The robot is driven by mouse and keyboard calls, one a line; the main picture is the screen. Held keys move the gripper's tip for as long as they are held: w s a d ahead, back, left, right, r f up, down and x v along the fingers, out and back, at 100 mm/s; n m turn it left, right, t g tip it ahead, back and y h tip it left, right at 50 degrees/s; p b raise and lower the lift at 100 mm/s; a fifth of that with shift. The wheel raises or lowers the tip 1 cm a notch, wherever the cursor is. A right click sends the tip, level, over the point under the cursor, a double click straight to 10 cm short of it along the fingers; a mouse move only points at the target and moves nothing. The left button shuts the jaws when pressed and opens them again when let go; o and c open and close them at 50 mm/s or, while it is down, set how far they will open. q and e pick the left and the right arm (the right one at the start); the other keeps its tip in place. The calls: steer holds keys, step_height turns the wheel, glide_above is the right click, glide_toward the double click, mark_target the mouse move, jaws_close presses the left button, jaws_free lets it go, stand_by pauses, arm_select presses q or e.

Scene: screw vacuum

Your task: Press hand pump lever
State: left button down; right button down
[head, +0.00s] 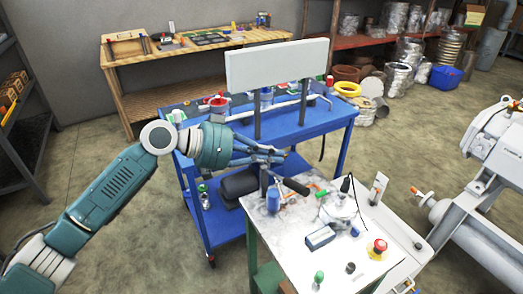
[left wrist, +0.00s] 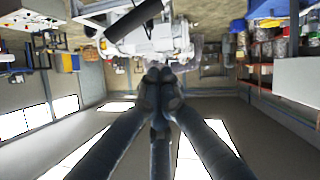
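The hand pump lever (head: 295,186) has a dark grip and stands out from a post at the left back corner of the white-topped table. My left gripper (head: 281,155) is above and slightly left of the lever, with its fingers pointing right. In the left wrist view, its three fingers (left wrist: 160,75) come together at the tips with nothing seen between them. A dark bar, which looks like the lever (left wrist: 133,20), shows above the fingertips there, apart from them in the picture. I cannot tell the exact gap. My right gripper is not in view.
The white-topped table (head: 288,238) holds a blue bottle, a small box and a red button (head: 380,246). A blue cart (head: 222,222) with an upright white panel (head: 277,65) stands behind. Large white machinery (head: 495,150) is at the right. A wooden bench (head: 120,70) stands at the back.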

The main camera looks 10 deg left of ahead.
mark_target(287, 185)
arm_select(q)
steer(key=p+x, duration=0.1)
steer(key=x, duration=0.3)
steer(key=shift+d+r, duration=0.1)
steer(key=shift+r, duration=0.1)
steer(key=f, duration=0.1)
steer(key=s+f+p, duration=0.1)
steer(key=f, duration=0.1)
steer(key=shift+d+f, duration=0.1)
steer(key=shift+d, duration=0.1)
steer(key=shift+s+f, duration=0.25)
steer(key=shift+f, duration=0.25)
steer(key=shift+d, duration=0.1)
